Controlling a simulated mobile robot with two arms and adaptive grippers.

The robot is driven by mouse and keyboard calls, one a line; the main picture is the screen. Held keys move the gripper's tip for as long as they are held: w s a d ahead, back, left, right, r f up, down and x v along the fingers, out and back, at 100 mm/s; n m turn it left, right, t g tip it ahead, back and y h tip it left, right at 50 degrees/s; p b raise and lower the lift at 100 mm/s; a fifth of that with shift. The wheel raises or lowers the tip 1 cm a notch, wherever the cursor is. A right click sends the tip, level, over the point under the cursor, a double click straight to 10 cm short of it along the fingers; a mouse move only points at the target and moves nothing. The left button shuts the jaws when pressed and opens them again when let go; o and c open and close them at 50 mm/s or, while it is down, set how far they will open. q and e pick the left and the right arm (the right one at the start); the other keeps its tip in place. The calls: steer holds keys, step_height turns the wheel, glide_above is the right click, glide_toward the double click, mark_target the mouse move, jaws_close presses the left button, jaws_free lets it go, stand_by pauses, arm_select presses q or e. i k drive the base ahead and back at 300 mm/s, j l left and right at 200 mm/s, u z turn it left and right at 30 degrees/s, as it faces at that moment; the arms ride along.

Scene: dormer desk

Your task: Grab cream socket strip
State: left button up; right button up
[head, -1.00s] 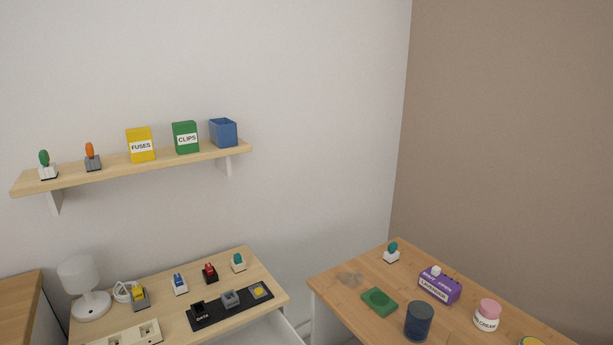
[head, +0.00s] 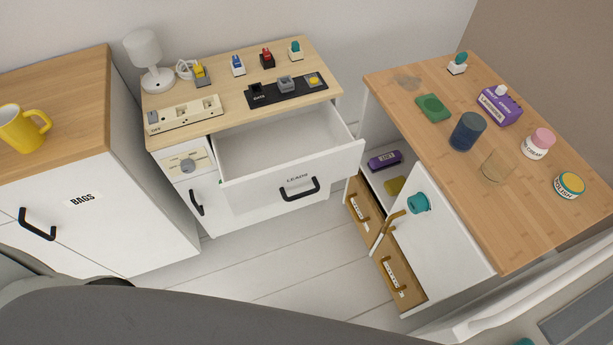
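The cream socket strip (head: 186,115) lies on the light wood top of the middle desk, along its front left edge. It is a long cream bar with several sockets and a switch end marked OFF at its left. Nothing covers it. Neither of my grippers shows in the head view.
A white lamp (head: 150,62) and several small coloured plugs stand behind the strip. A black DATA panel (head: 288,89) lies to its right. The LEADS drawer (head: 290,180) below hangs open and looks empty. A BAGS cabinet (head: 95,215) with a yellow mug (head: 22,128) stands left.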

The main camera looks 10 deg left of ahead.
mark_target(178, 116)
steer(key=j+u, duration=0.1)
steer(key=u, duration=0.3)
steer(key=k+j+u, duration=0.1)
steer(key=u, duration=0.25)
steer(key=j+u, duration=0.1)
steer(key=u, duration=0.3)
steer(key=i+l, duration=0.15)
